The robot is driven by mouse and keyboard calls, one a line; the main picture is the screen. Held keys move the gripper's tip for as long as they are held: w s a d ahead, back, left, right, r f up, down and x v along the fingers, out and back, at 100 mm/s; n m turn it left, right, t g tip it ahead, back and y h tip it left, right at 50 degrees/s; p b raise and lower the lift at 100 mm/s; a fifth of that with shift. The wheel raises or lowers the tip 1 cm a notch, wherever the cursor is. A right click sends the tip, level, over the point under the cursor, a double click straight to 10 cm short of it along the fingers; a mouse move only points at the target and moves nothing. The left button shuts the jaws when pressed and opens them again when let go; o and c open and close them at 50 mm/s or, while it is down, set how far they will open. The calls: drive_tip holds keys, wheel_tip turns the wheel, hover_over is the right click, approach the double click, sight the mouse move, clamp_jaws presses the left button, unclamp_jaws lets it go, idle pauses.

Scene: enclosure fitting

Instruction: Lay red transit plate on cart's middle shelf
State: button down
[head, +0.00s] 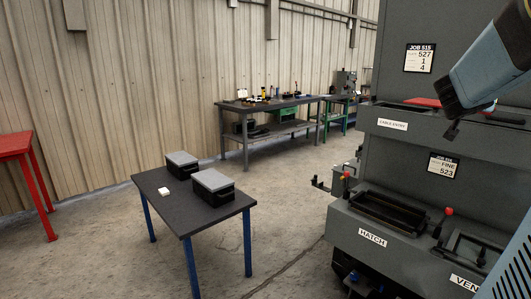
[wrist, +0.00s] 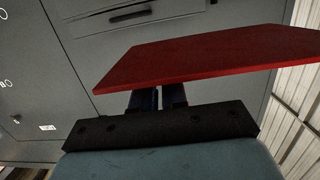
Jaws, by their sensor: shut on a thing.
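My gripper (head: 453,128) is at the upper right of the head view, in front of the grey enclosure. In the wrist view its dark fingers (wrist: 157,99) are shut on the red transit plate (wrist: 200,55), which reaches out wide to both sides of them. In the head view only a red strip (head: 423,102) shows beside the gripper, at the enclosure's upper ledge; the gripper hides much of that spot. I cannot make out a cart with a middle shelf in either view.
The grey enclosure (head: 395,160) with its hatch opening (head: 390,211) and red-knobbed levers fills the right. A blue-legged table (head: 160,183) carries two grey-lidded boxes. A workbench (head: 270,104) stands at the back wall, a red table (head: 15,144) at left. Floor between is clear.

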drive_tip(key=w+a+f+n+t+y, duration=0.1)
drive_tip(key=w+a+f, duration=0.2)
drive_tip(key=w+f, duration=0.55)
drive_tip(key=w+a+f+n+t+y, duration=0.1)
drive_tip(key=w+a+f+n+y, duration=0.2)
drive_tip(key=f, duration=1)
drive_tip(key=w+a+f+t, duration=0.2)
drive_tip(key=w+a+f, duration=0.2)
drive_tip(key=w+f, duration=0.5)
drive_tip(key=s+a+f+n+t+y, duration=0.15)
drive_tip(key=a+f+n+y, duration=0.6)
drive_tip(key=a+f, duration=1.3)
drive_tip(key=s+f+m+y, duration=0.1)
drive_tip(key=s+f, duration=0.4)
drive_tip(key=f, duration=0.2)
drive_tip(key=shift+s+a+f+t, duration=0.25)
drive_tip(key=shift+s+t, duration=0.1)
drive_tip(key=shift+a, duration=0.1)
